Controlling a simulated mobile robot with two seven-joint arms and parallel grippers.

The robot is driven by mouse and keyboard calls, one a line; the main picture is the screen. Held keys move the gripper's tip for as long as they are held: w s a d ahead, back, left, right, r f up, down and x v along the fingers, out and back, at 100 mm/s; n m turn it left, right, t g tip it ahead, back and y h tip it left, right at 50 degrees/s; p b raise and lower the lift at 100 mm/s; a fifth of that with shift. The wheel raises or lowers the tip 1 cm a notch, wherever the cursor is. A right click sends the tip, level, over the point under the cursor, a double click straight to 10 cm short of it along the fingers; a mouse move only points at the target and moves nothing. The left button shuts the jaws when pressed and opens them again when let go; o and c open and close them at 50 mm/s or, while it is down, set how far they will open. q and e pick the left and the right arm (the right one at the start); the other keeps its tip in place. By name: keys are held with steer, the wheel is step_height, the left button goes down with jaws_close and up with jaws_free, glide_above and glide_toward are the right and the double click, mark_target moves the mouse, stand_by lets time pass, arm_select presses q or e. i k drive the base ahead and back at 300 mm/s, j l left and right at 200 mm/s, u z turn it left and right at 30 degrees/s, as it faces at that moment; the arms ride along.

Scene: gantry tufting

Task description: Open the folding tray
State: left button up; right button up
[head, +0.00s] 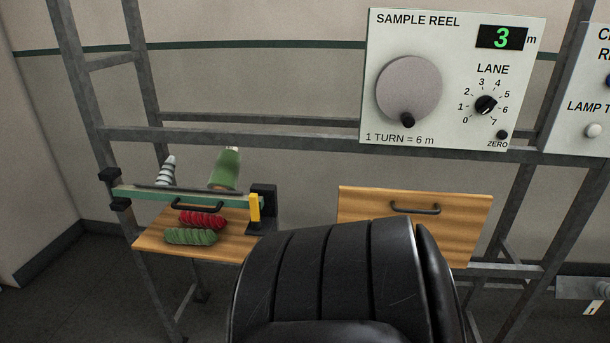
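A wooden panel with a dark bar handle (415,209), which looks like the folding tray (365,207), is at the centre right, below the sample reel panel. It seems to stand steeply, with its broad face towards me, and nothing lies on it. Its lower left part is hidden behind a large black ribbed form. I cannot tell how it is hinged or latched. Neither of my grippers shows in the head view.
A wooden shelf (150,240) at left carries a red yarn roll (203,220) and a green one (190,237). A green bar (190,197) crosses above it. The black ribbed form (330,275) fills the lower middle. The sample reel panel (455,80) reads 3 m. Grey frame posts stand around.

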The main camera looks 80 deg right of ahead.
mark_target(456, 221)
steer(key=z, duration=1.5)
